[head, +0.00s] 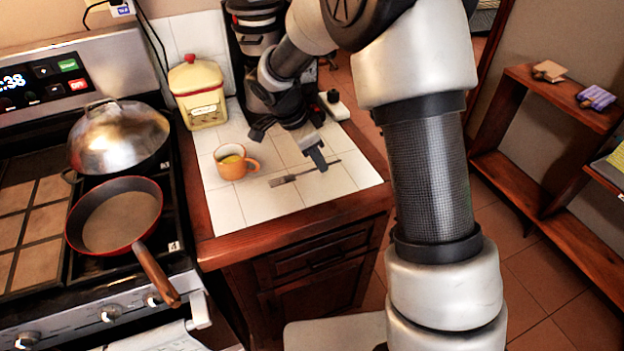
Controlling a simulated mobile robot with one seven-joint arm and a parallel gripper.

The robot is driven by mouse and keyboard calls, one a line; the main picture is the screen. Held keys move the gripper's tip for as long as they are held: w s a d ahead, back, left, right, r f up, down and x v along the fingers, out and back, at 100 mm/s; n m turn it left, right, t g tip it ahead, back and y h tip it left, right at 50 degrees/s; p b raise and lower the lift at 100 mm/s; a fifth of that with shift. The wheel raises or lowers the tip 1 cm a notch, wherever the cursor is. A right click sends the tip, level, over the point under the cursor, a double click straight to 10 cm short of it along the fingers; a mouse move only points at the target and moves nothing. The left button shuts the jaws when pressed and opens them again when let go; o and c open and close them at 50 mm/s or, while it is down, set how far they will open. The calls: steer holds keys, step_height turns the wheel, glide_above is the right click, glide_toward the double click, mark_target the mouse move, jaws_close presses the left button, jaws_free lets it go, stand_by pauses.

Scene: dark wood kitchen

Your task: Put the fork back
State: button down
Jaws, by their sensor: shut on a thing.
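A dark metal fork (290,178) is at the tiled counter top (240,205), in front of the coffee machine. Its tines point left and its handle runs to the right. My gripper (318,160) reaches down from above and is shut on the fork's handle. I cannot tell whether the fork still touches the tiles or is just above them. The wooden drawer (318,257) under the counter looks closed.
An orange mug (233,163) stands left of the fork. Behind are a yellow canister (197,92) and a dark coffee machine (257,35). A stove with a red pan (120,215) and a lidded wok (118,135) is at left. The counter's front is clear.

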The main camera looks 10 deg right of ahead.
mark_target(314, 170)
steer(key=shift+f, duration=2.8)
steer(key=shift+f, duration=0.15)
steer(key=c, duration=1.9)
jaws_free()
